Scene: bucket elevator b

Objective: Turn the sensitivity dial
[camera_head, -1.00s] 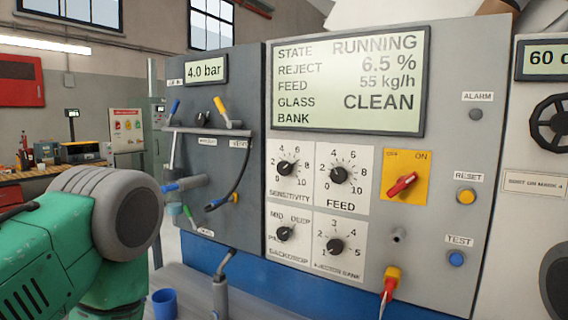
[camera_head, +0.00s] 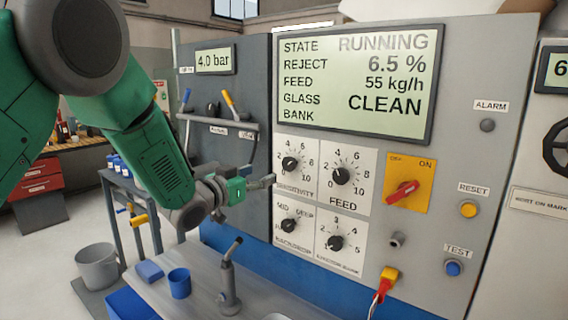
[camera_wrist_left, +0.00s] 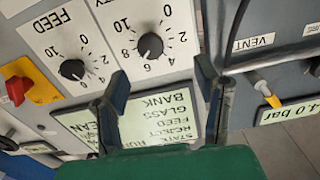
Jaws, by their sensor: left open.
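The sensitivity dial (camera_head: 291,165) is a round black knob on a white scale plate, at the upper left of a group of knobs below the display. It also shows in the left wrist view (camera_wrist_left: 151,45), upside down, beyond my fingertips. My left gripper (camera_head: 268,183) is in front of the panel at the lower edge of the dial's plate, partly covering its lettering. In the left wrist view its two fingers (camera_wrist_left: 162,80) are spread with nothing between them, apart from the dial. My right gripper does not show.
The feed dial (camera_head: 341,174) sits to the right, the backdrop dial (camera_head: 289,225) below. A red switch (camera_head: 403,193) is farther right. A grey bench (camera_head: 200,265) below holds a blue cup (camera_head: 179,283) and an upright grey tool (camera_head: 229,285).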

